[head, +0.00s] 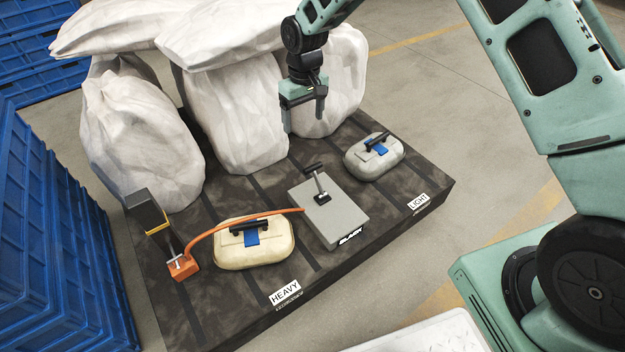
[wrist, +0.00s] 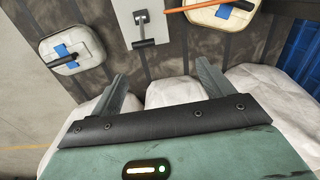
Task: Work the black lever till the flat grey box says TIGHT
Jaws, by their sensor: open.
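The flat grey box (head: 344,222) lies on the dark slatted platform, and its front label appears to read SLACK. The black lever (head: 318,184) stands up from the box's top, with a crossbar handle at its upper end. In the wrist view the box (wrist: 128,24) and lever (wrist: 142,28) are at the top middle, beyond my fingertips. My gripper (head: 303,108) is open and empty, above and behind the box near the white sacks, clear of the lever. The open fingers also show in the wrist view (wrist: 162,74).
A cream case (head: 280,236) sits left of the box by the HEAVY sign; a pale grey case (head: 362,162) sits right. An orange cable (head: 225,222) runs from the box to an orange-footed post (head: 183,266). White sacks (head: 235,115) stand behind. Blue crates (head: 50,240) are left.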

